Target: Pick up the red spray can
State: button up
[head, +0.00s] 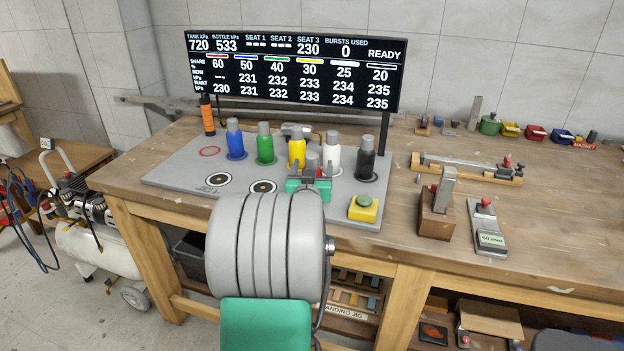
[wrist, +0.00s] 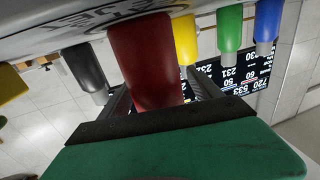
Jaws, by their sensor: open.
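The red spray can (wrist: 142,55) shows large and dark red in the wrist view, between the two fingers of my gripper (wrist: 162,94). In the head view my green and grey gripper (head: 312,171) is over the front of the grey mat. The jaws are open around the can. I cannot tell whether either finger touches it.
Blue (head: 235,141), green (head: 264,145), yellow (head: 296,148), white (head: 333,156) and black (head: 366,159) cans stand in a row close behind. The red ring (head: 209,151) on the mat (head: 160,178) is empty.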

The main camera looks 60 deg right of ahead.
jog(key=shift+c, duration=0.2)
grip_shut()
dwell(0.6)
